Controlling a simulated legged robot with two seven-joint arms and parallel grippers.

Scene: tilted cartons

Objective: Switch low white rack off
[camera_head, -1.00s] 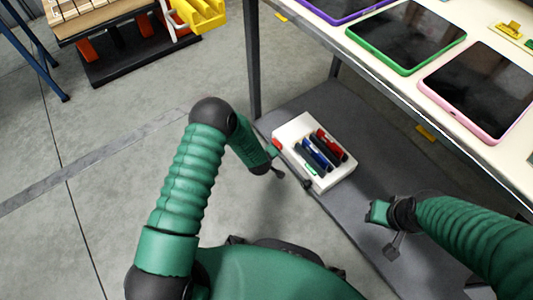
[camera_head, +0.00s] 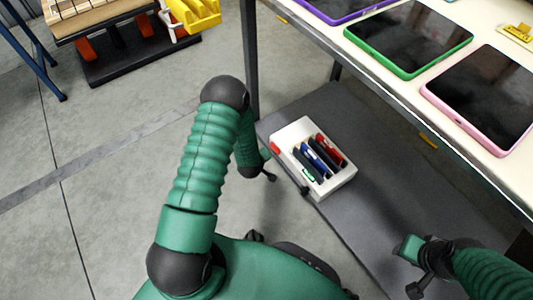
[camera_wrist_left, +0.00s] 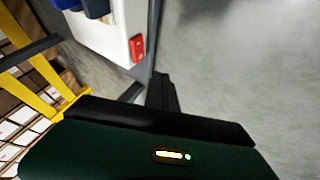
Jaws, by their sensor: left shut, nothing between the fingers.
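The low white rack (camera_head: 345,180) sits on the dark lower shelf and holds several blue, dark and red items. A red switch-like part (camera_head: 275,148) is on its left end and a small green part (camera_head: 309,178) on its near edge. In the left wrist view, the rack (camera_wrist_left: 118,48) is at the upper left, with the red part (camera_wrist_left: 137,48) on its side. My left gripper (camera_head: 270,177) is shut and empty, left of the rack and apart from it; its dark fingers (camera_wrist_left: 163,92) show in the wrist view. My right gripper (camera_head: 416,288) is lower right, its jaws unclear.
The dark lower shelf (camera_head: 375,200) has free room right of the rack. The table (camera_head: 407,88) above holds several tablets, including a green-framed one (camera_head: 408,38) and a pink-framed one (camera_head: 485,95). A yellow bin (camera_head: 195,14) is at the upper left.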

